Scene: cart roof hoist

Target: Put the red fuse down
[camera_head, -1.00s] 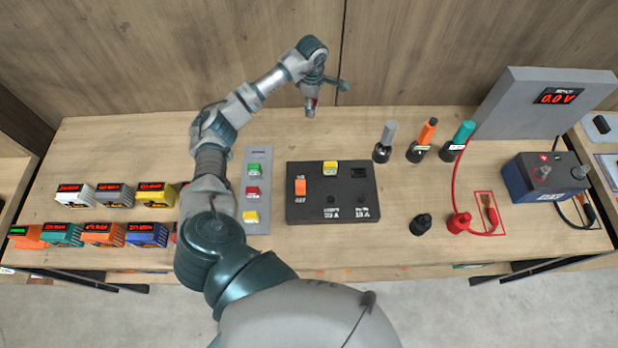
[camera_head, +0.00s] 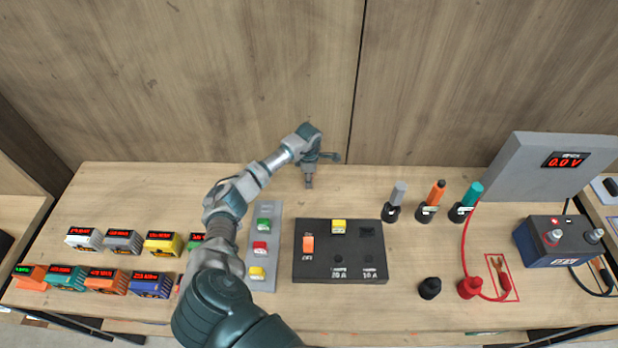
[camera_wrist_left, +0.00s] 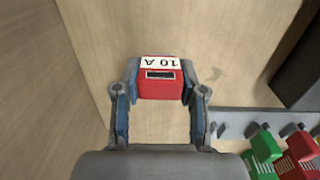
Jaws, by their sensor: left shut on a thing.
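My left gripper (camera_head: 308,183) is near the back edge of the table, behind the black fuse panel (camera_head: 310,278). In the left wrist view it is shut on a red fuse (camera_wrist_left: 160,88) with a white "10 A" label, held between both fingers. In the head view the fuse can hardly be made out. A grey strip (camera_head: 262,222) left of the panel carries a green fuse (camera_head: 264,224), another red fuse (camera_head: 261,248) and a yellow fuse (camera_head: 257,273). My right gripper is not in view.
Several small display blocks (camera_head: 105,280) stand at the left. Grey, orange and teal handles (camera_head: 437,193) stand right of the panel, with a battery (camera_head: 556,242) and a 0.0 V meter (camera_head: 565,160) beyond. The table behind the panel is bare.

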